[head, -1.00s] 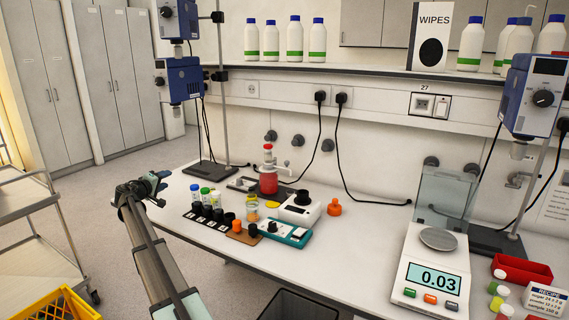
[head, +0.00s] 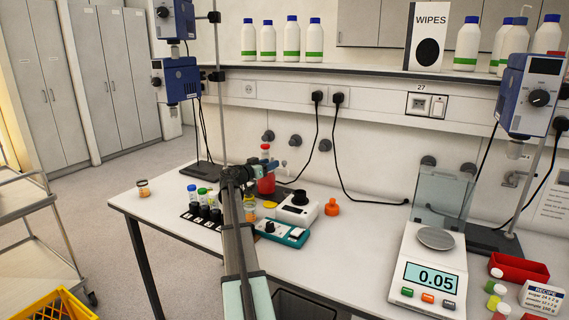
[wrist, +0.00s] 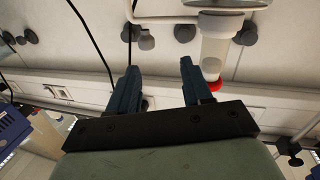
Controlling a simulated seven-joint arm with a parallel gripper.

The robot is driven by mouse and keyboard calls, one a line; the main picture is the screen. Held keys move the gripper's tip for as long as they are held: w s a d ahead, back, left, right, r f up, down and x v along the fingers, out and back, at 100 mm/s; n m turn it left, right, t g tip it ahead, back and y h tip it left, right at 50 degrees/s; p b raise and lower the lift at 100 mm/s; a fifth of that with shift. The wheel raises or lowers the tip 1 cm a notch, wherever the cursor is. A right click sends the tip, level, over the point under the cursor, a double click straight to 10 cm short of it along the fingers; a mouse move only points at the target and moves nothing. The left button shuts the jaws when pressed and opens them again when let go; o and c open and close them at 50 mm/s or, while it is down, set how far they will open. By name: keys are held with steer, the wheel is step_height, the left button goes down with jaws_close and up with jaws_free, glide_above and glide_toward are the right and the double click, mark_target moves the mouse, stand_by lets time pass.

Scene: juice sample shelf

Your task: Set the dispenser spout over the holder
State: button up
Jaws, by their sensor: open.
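The dispenser is a bottle of red liquid with a red top (head: 265,184), standing upright at the back of the bench. In the wrist view its clear and white pump head (wrist: 214,48) hangs upside down with a red cap, beyond the right finger. A thin white spout tube (wrist: 165,18) runs left from it. My gripper (head: 266,166) is open and empty beside the upper part of the dispenser; its two fingers (wrist: 158,75) are well apart in the wrist view. I cannot tell if a finger touches the dispenser.
Several capped vials (head: 202,195) stand in a row left of my arm. A small jar (head: 143,189) stands at the bench's left end. A white device (head: 299,207), a teal device (head: 283,233) and an orange knobbed piece (head: 332,207) are to the right. A stand rod (head: 218,90) rises behind.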

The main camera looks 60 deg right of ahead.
mark_target(284, 162)
steer(key=shift+m, duration=0.8)
steer(key=shift+s+d+f, duration=0.15)
steer(key=shift+s+d, duration=0.45)
steer(key=shift+d, duration=0.65)
steer(key=shift+s+d+f, duration=0.2)
steer(key=shift+s+d, duration=0.35)
steer(key=shift+d, duration=0.65)
steer(key=shift+s+d+f, duration=0.15)
steer(key=shift+s+d, duration=0.45)
steer(key=shift+d, duration=0.65)
steer(key=shift+c, duration=0.3)
jaws_close()
